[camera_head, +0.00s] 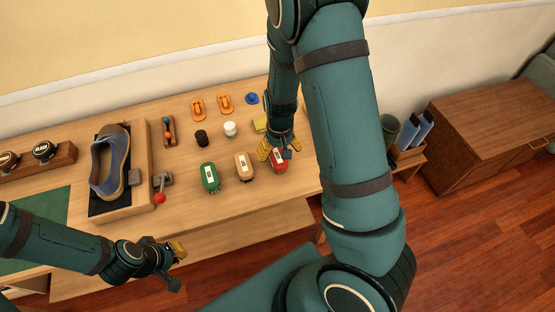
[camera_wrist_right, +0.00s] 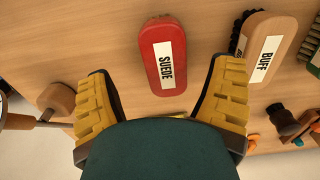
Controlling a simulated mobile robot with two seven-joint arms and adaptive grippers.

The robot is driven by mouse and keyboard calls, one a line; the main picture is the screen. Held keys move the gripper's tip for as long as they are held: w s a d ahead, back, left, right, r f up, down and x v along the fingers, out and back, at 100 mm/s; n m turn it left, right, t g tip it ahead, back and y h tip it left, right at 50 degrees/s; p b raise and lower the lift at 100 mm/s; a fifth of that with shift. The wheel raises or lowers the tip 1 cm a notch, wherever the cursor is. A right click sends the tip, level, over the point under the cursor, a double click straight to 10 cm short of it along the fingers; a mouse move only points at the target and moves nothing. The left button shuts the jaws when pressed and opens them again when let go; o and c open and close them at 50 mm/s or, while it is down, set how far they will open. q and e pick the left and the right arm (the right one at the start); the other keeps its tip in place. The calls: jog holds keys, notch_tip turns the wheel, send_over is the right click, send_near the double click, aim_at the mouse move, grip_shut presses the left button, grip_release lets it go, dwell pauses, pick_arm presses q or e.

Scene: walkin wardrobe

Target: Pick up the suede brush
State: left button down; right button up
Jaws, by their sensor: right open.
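The suede brush (camera_head: 278,164) is red with a white label and lies at the right end of a row of brushes on the wooden table. In the right wrist view the red brush (camera_wrist_right: 164,60) shows its label reading SUEDE. My right gripper (camera_head: 280,151) is open above the brush and partly covers it in the head view. In the wrist view the brush lies between and beyond the yellow fingertips, apart from both. My left gripper (camera_head: 176,266) is open and empty in front of the table's front edge.
A tan brush (camera_head: 244,172) labelled BUFF and a green brush (camera_head: 210,184) lie left of the red one. Black (camera_head: 201,138) and white (camera_head: 230,129) jars stand behind. A blue shoe (camera_head: 108,165) rests on a stand. Table space before the brushes is clear.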

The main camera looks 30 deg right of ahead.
aim_at(278, 157)
jog(key=f, duration=0.1)
jog(key=f+b, duration=0.1)
jog(key=f, duration=0.2)
jog(key=shift+a+f, duration=0.3)
jog(key=shift+f, duration=0.1)
jog(key=shift+s+r, duration=0.1)
jog(key=c, duration=1.3)
notch_tip(278, 157, up, 10)
jog(key=p, duration=0.2)
jog(key=shift+p, duration=0.4)
